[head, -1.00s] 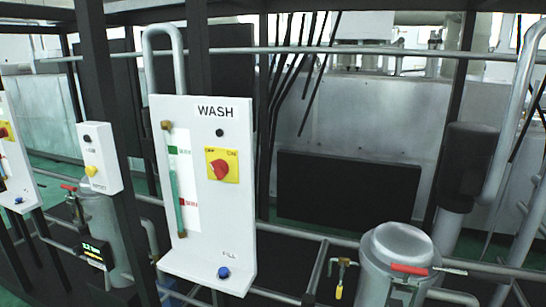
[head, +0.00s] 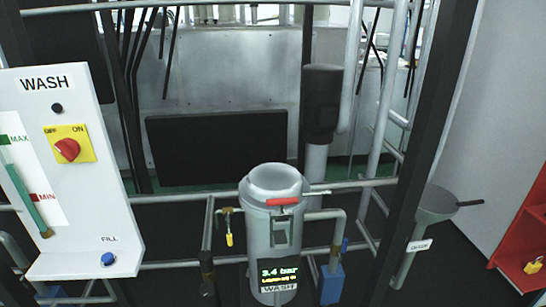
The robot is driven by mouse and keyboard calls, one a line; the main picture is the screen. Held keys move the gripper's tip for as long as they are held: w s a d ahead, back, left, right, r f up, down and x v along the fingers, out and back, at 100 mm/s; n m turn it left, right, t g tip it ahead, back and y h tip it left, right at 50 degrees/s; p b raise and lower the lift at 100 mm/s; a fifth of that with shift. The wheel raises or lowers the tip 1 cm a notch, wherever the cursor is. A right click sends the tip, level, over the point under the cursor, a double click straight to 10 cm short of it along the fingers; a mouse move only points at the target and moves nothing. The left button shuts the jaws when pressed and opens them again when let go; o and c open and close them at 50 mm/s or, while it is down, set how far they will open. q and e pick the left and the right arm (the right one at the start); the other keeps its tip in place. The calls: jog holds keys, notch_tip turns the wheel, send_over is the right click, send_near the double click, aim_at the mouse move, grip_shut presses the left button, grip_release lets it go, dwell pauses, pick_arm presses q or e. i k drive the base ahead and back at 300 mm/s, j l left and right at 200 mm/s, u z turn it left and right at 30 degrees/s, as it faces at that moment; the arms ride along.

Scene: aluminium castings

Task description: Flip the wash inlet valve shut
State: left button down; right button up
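A grey filter canister (head: 271,225) stands upright in the middle of the head view. Its display (head: 279,277) reads 3.4 bar above the word WASH. A red lever (head: 282,201) lies roughly level across the canister's upper front. Left of the canister, a small brass valve (head: 226,211) has a yellow handle (head: 229,239) hanging down. Right of it, a blue handle (head: 345,245) stands upright by a blue box (head: 331,284). I see no label marking any of these as the inlet valve. Neither of my grippers is in view.
The white WASH panel (head: 90,215) stands at the left, with a red knob (head: 67,150) on a yellow OFF/ON plate and a blue FILL button (head: 108,259). Rails and pipes run beside the canister. A dark post (head: 425,130), a grey funnel (head: 434,203) and a red cabinet (head: 520,240) are at right.

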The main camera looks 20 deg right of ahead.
aim_at(343, 251)
jog(key=z, duration=1.35)
